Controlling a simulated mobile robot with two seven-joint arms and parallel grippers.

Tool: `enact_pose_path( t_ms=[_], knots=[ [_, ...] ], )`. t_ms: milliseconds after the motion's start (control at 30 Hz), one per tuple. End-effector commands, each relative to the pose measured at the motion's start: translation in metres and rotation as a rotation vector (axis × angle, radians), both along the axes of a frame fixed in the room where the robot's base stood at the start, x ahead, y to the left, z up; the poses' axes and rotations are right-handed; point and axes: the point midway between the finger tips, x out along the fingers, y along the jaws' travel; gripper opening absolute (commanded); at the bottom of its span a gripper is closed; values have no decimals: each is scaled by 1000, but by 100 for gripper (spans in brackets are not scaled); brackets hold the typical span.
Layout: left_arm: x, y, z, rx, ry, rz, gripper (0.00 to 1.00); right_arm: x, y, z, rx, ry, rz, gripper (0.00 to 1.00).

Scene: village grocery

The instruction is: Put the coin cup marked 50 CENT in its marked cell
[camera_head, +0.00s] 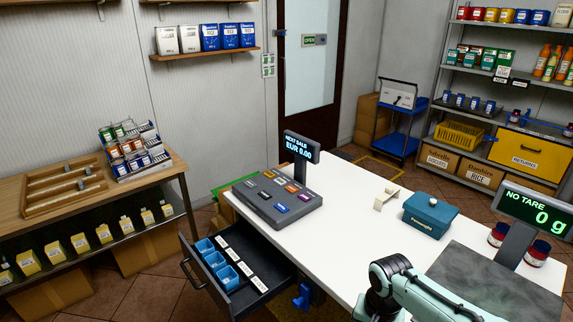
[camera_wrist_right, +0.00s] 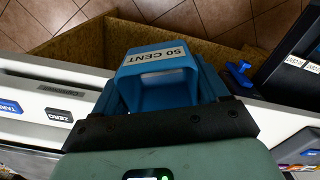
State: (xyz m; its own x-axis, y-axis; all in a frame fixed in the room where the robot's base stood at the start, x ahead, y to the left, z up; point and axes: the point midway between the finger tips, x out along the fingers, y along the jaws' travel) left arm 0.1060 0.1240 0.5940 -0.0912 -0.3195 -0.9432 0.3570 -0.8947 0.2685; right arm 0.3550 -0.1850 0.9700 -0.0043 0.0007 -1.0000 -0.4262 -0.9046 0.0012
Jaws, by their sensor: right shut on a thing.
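A blue coin cup (camera_wrist_right: 160,85) with a white "50 CENT" label fills the middle of the right wrist view. My right gripper (camera_wrist_right: 162,98) is shut on it; the head view shows only part of that arm, with cup and gripper out of frame. The open cash drawer (camera_head: 268,262) juts from the counter's left side. Three blue cups (camera_head: 228,277) sit in it, beside a row of white cell labels (camera_head: 245,268) too small to read. The drawer's edge (camera_wrist_right: 262,80) shows at the upper right of the wrist view, apart from the held cup. My left gripper is not in view.
The white counter (camera_head: 345,225) carries a register (camera_head: 277,200), a teal box (camera_head: 429,215) and a scale display (camera_head: 533,210). A blue fitting (camera_head: 302,296) projects beside the drawer and also shows in the wrist view (camera_wrist_right: 238,73).

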Motion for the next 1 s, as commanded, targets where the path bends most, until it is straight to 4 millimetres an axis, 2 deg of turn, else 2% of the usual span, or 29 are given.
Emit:
enact_pose_path(
  t_ms=[33,100,200,367,433,500,600,1000],
  knots=[
    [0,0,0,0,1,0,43,4,2,-30,-1,16,68,45],
    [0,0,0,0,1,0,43,14,4,-68,0,17,176,45],
    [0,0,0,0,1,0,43,25,8,-113,1,14,312,45],
    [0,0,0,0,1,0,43,37,12,-155,3,8,446,45],
    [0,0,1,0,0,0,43,38,11,-151,3,2,444,45],
    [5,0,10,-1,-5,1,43,42,12,-139,0,-4,445,45],
    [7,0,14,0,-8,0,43,44,12,-134,0,-6,444,45],
    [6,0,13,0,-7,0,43,43,11,-135,1,-5,441,45]
  ],
)
